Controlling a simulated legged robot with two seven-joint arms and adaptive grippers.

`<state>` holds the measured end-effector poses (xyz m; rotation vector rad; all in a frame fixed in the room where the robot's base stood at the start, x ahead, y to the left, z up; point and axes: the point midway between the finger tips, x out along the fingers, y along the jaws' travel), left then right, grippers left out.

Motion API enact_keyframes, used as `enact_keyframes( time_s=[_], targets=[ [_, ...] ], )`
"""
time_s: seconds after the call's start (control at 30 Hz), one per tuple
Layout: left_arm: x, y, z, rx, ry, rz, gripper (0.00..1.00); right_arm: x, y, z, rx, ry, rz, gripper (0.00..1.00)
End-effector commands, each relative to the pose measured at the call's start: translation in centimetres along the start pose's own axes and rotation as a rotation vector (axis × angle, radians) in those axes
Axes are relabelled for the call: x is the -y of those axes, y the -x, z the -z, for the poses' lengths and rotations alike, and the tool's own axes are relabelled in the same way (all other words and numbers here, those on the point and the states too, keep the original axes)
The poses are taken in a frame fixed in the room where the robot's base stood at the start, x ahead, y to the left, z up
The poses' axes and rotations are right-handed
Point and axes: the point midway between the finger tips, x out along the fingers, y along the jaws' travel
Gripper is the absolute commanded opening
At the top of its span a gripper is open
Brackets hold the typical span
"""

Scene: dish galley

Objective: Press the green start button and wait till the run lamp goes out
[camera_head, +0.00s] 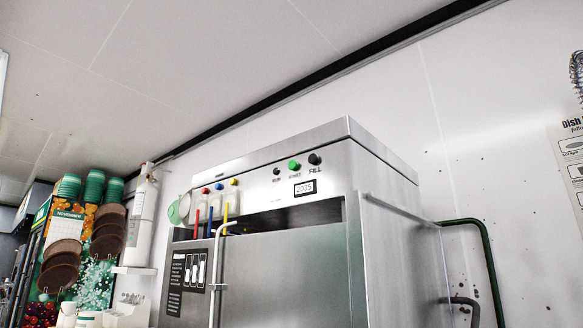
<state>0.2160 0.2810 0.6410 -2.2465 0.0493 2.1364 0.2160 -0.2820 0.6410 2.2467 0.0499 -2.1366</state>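The green start button (294,165) is on the upper front panel of a steel dish machine (290,256), between two dark round fittings. The smaller dark one on its left, apparently labelled RUN, is the run lamp (276,171); it looks unlit. The one on its right (314,159) is labelled FILL. A small display (304,188) below them shows digits that look like 2035. Neither of my grippers is in view, and nothing touches the button.
A bent steel handle (217,270) stands at the machine's left front. Stacked green cups (93,186) and brown round items (62,268) are at far left. A dark green pipe (487,258) runs right of the machine.

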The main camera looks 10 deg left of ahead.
Motion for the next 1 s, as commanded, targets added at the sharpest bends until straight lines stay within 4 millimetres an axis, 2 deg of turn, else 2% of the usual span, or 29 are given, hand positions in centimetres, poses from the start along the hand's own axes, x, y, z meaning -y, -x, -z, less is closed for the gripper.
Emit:
enact_keyframes(
  time_s=[0.03,0.1,0.13,1.0],
  targets=[
    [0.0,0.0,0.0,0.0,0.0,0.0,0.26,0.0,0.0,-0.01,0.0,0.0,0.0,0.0],
    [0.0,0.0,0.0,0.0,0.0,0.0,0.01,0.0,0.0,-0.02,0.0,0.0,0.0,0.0],
    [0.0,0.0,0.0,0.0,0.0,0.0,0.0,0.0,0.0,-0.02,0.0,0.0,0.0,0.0],
    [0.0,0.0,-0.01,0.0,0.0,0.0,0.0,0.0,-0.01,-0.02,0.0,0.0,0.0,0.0]
  ],
)
